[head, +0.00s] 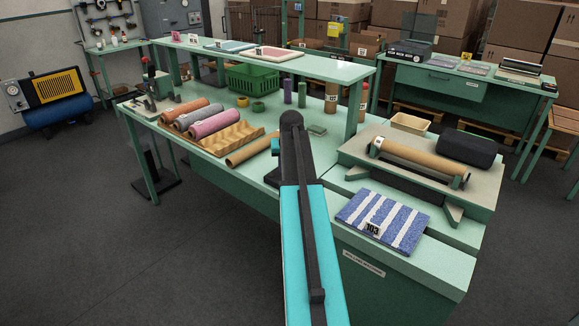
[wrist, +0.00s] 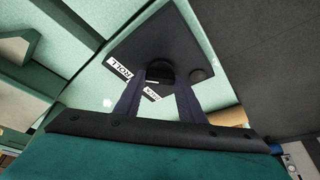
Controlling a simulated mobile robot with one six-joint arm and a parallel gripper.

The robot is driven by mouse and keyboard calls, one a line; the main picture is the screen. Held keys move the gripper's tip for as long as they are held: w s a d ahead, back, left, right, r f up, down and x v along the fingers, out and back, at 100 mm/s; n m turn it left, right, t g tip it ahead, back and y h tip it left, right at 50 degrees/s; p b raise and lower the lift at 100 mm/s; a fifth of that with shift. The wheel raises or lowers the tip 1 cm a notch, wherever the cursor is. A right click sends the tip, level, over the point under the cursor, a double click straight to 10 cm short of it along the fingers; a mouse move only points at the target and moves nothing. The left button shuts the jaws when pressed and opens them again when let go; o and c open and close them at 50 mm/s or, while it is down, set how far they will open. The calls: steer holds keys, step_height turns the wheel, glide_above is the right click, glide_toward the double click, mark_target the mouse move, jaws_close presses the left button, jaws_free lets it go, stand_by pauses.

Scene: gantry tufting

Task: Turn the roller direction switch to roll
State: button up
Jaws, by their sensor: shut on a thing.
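In the wrist view my gripper (wrist: 161,84) is shut on the black switch knob (wrist: 160,70), with one dark finger on each side of it. The knob sits on a dark panel (wrist: 150,42). A white label reading ROLL (wrist: 118,69) lies to the left of the knob. A second white label (wrist: 152,95) sits between the fingers; I cannot read it, as it is partly covered. Which way the knob points is hard to tell. The switch and my gripper do not show in the head view.
A round dark button (wrist: 201,74) is close to the right finger. In the head view a roller with a brown tube (head: 420,159) stands on the bench's right end. A blue striped rug piece (head: 382,222) lies before it. Rolled carpets (head: 214,123) lie left.

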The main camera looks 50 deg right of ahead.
stand_by(0.3)
steer(key=o, duration=1)
steer(key=shift+o, duration=0.2)
steer(key=shift+r, duration=0.15)
steer(key=b+v, duration=0.2)
steer(key=v, duration=1.1)
steer(key=shift+a+r+b, duration=0.2)
steer(key=shift+b, duration=0.1)
steer(key=shift+s, duration=0.1)
